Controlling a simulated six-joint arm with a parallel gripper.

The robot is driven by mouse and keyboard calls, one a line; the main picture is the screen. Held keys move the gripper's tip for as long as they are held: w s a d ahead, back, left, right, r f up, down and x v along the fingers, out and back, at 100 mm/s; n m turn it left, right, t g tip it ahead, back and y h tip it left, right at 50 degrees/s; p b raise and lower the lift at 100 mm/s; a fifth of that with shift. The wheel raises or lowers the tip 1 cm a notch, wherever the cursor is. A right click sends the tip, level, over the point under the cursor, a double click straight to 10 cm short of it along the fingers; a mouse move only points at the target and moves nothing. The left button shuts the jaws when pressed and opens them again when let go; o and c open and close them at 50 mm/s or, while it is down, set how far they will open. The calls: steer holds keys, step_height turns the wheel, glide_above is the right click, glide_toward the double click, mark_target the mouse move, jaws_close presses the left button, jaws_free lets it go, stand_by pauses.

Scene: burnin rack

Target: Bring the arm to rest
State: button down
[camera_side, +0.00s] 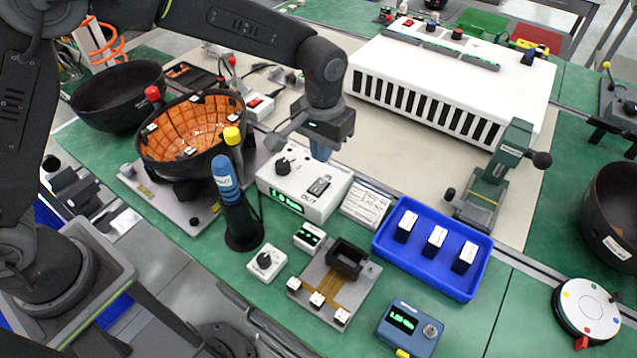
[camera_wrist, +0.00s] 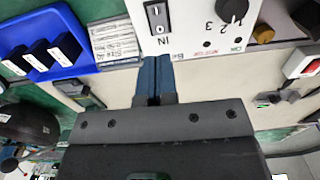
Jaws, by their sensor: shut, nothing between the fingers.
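My gripper (camera_side: 322,152) hangs above the white power supply box (camera_side: 325,199), with its blue fingers pointing down. In the wrist view my gripper (camera_wrist: 154,72) shows its two blue fingers pressed together with nothing between them. The box's switch and numbered knob (camera_wrist: 232,10) lie just beyond the fingertips in that view. The fingers appear apart from the box, though the exact gap is hard to tell.
A blue tray (camera_side: 381,241) holds several black modules. A long white slotted rack (camera_side: 500,84) is behind, a green clamp press (camera_side: 486,197) right. Beige mat (camera_side: 420,160) is partly clear.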

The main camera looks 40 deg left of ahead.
steer(key=s+a+r+t, duration=0.3)
steer(key=s+a+r, duration=0.75)
steer(key=r, duration=0.35)
steer(key=s+a+t, duration=0.2)
steer(key=s+a, duration=0.5)
steer(key=s, duration=0.5)
steer(key=shift+s+r+t, duration=0.25)
steer(key=shift+r+t, duration=0.05)
steer(key=shift+r, duration=0.1)
steer(key=shift+w, duration=0.1)
